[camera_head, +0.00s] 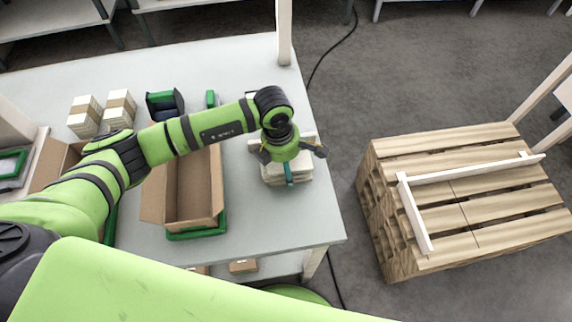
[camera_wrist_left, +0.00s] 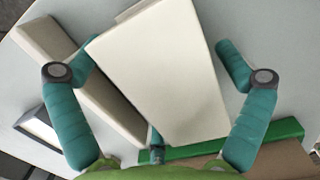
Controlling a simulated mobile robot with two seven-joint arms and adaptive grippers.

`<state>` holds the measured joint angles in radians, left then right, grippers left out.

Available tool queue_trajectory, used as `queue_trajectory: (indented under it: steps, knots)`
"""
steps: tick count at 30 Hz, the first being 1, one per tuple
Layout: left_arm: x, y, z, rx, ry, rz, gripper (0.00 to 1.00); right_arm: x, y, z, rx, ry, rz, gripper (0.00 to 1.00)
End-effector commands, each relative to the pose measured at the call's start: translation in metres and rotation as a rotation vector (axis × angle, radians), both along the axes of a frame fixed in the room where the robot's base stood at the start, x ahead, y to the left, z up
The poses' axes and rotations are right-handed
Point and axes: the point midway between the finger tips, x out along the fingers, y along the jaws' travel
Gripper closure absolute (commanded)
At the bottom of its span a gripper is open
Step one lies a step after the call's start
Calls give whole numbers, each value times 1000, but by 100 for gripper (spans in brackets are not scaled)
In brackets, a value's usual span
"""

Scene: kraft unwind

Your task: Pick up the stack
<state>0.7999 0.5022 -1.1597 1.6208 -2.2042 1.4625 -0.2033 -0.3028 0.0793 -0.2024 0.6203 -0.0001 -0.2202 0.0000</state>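A stack of cream-white flat pieces (camera_head: 272,178) lies on the grey table near its right edge, partly hidden under my left gripper (camera_head: 291,158). The fingers are spread wide. A gap shows on the right finger's side; the left fingertip is close to the stack's edge, and I cannot tell if it touches. My right gripper is not in view.
An open cardboard box (camera_head: 195,190) in a green tray (camera_head: 197,233) stands left of the stack. Two banded stacks (camera_head: 86,116) and a dark green-edged bin (camera_head: 165,104) stand further left. A white post (camera_head: 284,30) rises at the back edge. A wooden pallet (camera_head: 450,165) stands right.

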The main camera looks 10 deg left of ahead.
Motion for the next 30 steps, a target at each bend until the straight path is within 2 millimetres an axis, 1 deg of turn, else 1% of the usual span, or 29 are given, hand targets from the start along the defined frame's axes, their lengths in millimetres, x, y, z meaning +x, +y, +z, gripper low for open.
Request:
queue_trajectory:
  steps: [1, 2, 3, 4, 8, 9, 15, 19, 23, 26, 30]
  knots:
    - [0, 0, 0, 0, 0, 0, 20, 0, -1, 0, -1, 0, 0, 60]
    - [0, 0, 0, 0, 0, 0, 32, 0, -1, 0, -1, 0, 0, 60]
    - [0, 0, 0, 0, 0, 0, 48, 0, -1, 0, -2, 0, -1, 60]
    - [0, 0, 0, 0, 0, 0, 56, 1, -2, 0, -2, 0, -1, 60]
    - [0, 0, 0, 0, 1, 0, 56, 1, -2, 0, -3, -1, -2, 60]
    - [0, 0, 0, 0, 1, 0, 61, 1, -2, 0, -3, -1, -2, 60]
    - [0, 0, 1, 0, 1, 0, 62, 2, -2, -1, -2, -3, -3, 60]
    - [0, 0, 6, -1, 0, 0, 62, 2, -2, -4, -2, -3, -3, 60]
    - [1, 0, 20, -2, -4, -2, 62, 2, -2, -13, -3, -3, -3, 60]
    - [2, 0, 38, -2, -8, -1, 62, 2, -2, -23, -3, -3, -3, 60]
    - [-12, -28, 55, -4, -5, -8, 62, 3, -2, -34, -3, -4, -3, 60]
